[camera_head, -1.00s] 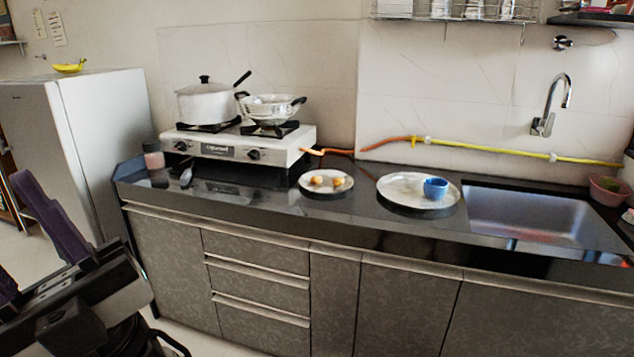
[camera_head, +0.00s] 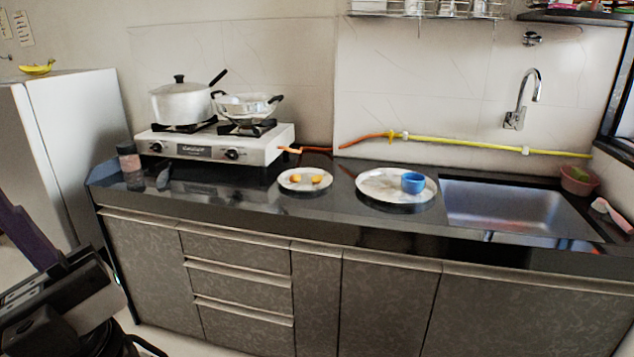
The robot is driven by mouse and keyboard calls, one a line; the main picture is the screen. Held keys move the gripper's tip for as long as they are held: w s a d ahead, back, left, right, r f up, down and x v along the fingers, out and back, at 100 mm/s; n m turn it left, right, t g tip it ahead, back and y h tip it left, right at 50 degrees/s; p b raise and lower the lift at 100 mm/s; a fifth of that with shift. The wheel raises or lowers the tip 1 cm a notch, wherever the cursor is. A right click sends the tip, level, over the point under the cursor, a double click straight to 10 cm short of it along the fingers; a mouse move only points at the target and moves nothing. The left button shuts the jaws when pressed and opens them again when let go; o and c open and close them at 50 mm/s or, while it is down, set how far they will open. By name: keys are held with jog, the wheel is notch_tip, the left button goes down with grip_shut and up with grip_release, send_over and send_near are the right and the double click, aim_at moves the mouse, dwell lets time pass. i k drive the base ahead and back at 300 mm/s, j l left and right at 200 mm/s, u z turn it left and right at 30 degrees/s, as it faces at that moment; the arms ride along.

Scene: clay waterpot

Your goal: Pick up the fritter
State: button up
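Two small golden-brown fritters, a left one (camera_head: 295,178) and a right one (camera_head: 317,179), lie side by side on a small white plate (camera_head: 305,188). The plate is on the dark counter, between the stove and a larger plate. Part of my gripper (camera_head: 38,248), with a dark purple finger, shows at the lower left edge, cut off by the frame. It is well away from the fritters, on the near side of the counter. Its fingertips are out of frame, so its opening does not show.
A large plate (camera_head: 372,192) with a blue cup (camera_head: 412,182) stands right of the small plate, beside the sink (camera_head: 500,207). The stove (camera_head: 215,147) with two pots stands behind to the left. Drawers and cabinets front the counter (camera_head: 235,205). A white fridge (camera_head: 80,130) is at left.

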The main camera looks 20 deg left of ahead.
aim_at(318, 178)
jog(key=i+u, duration=0.3)
jog(key=i, duration=0.2)
jog(key=i+l+u, duration=0.3)
jog(key=i, duration=0.15)
jog(key=i+l+u, duration=0.3)
jog(key=i, duration=0.2)
jog(key=i+u, duration=0.1)
jog(key=i, duration=0.25)
jog(key=i+l+u, duration=0.15)
jog(key=i, duration=0.25)
